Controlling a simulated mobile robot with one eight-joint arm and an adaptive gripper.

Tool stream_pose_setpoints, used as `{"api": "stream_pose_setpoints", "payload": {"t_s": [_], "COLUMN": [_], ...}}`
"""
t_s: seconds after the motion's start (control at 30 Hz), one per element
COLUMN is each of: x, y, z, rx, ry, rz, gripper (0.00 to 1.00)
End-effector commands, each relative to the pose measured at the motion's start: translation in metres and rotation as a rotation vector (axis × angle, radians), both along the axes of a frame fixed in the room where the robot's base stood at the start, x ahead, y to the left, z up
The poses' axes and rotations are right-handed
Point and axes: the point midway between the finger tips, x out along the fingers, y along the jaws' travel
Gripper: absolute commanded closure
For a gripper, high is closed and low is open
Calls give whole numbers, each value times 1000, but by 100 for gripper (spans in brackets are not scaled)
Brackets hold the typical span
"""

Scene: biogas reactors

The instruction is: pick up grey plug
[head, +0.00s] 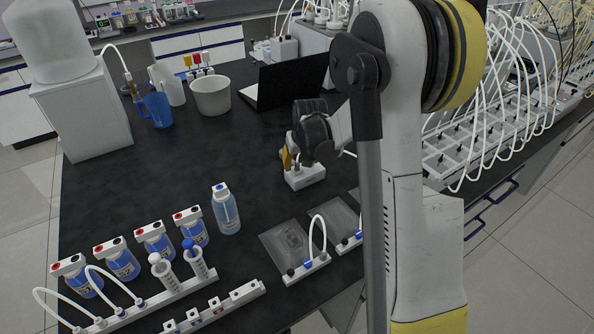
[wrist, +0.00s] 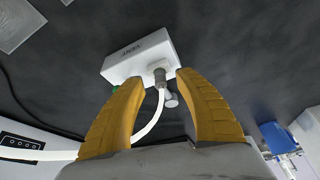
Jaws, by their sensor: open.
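The grey plug (wrist: 160,77) sits on the side of a small white box (wrist: 138,55), with a white cable running from it. In the wrist view the plug lies between the tips of my open gripper (wrist: 159,84), whose yellow fingers stand on either side of it. I see a gap on each side, and the fingers are not closed on it. In the head view my gripper (head: 292,158) is right above the white box (head: 306,179) on the dark bench, and the plug is hidden there.
A black laptop (head: 288,82) stands behind the gripper. A white bucket (head: 211,96) and a blue jug (head: 157,106) are at back left. Blue-liquid bottles (head: 226,212), bags (head: 291,243) and tube racks fill the front. The bench between is clear.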

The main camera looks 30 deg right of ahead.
Motion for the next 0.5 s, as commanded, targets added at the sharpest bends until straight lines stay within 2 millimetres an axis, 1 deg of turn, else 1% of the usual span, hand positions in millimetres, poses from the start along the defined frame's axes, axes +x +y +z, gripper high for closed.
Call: {"api": "stream_pose_setpoints", "payload": {"t_s": [0.03, 0.1, 0.3, 0.37, 0.4, 0.43, 0.47, 0.5], "x": [3, 5, 5, 5, 5, 5, 5, 5], "y": [0, -1, -1, -1, -1, -1, -1, -1], "z": [-10, -14, -13, -13, -13, -13, -13, -12], "rx": [0, 0, 0, 0, 0, 0, 0, 0], "ry": [0, 0, 0, 0, 0, 0, 0, 0], "rz": [1, 1, 1, 1, 1, 1, 1, 1], "gripper": [60, 60, 60, 76, 89, 98, 100, 100]}}
